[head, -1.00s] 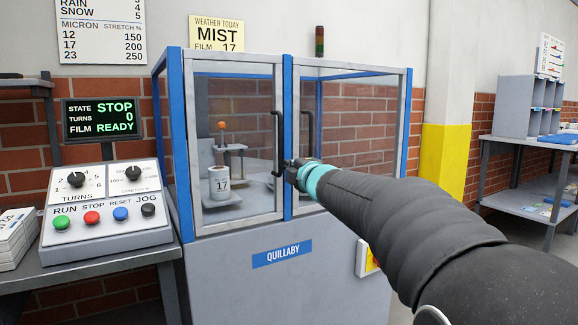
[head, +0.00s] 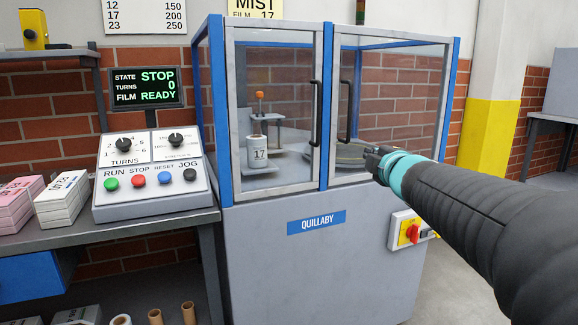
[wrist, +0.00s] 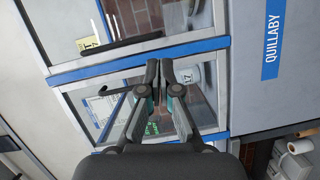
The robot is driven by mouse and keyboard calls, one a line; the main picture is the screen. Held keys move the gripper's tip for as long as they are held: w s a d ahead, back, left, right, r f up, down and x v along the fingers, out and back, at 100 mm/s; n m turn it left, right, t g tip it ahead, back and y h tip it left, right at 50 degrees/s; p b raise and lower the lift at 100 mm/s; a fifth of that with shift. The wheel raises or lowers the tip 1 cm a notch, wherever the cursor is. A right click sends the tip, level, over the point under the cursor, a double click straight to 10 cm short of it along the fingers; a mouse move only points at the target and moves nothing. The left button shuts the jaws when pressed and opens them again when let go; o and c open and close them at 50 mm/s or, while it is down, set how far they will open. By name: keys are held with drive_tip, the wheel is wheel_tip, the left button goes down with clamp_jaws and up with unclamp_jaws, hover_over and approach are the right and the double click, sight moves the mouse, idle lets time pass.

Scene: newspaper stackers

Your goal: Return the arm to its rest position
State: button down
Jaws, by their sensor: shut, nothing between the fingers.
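My arm reaches in from the lower right in the head view. My gripper (head: 374,154) is shut and empty, in front of the right door of the wrapping machine (head: 316,272). In the wrist view my gripper (wrist: 160,68) has its fingertips together, with the machine's glass doors behind it. Whether it touches the machine cannot be told for certain, but the fingers hold nothing. Both doors look shut, each with a black handle, the left one (head: 316,125) and the right one (head: 345,112).
A film roll (head: 257,152) marked 17 stands inside the cabinet. A control panel (head: 152,175) and paper stacks (head: 62,200) sit on the left bench. The display (head: 146,88) reads STOP, 0, READY. A red rotary switch (head: 412,233) is on the machine's front right. Open floor lies at right.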

drive_tip(key=s+d+f+m+g+h, duration=0.3)
drive_tip(key=d+f+m+h, duration=0.15)
drive_tip(key=f+m, duration=0.2)
drive_tip(key=s+f+m+g, duration=0.5)
drive_tip(key=s+f+m, duration=0.2)
drive_tip(key=s+f, duration=0.4)
drive_tip(key=s+a+f+m+g+y, duration=0.1)
drive_tip(key=s+a+f+y, duration=0.1)
drive_tip(key=s+a, duration=0.4)
drive_tip(key=s+a+f+m+g+y, duration=0.2)
drive_tip(key=s+a+f, duration=0.3)
drive_tip(key=s, duration=0.7)
drive_tip(key=shift+a+f+g, duration=0.25)
drive_tip(key=shift+a+g, duration=0.05)
drive_tip(key=shift+a, duration=0.2)
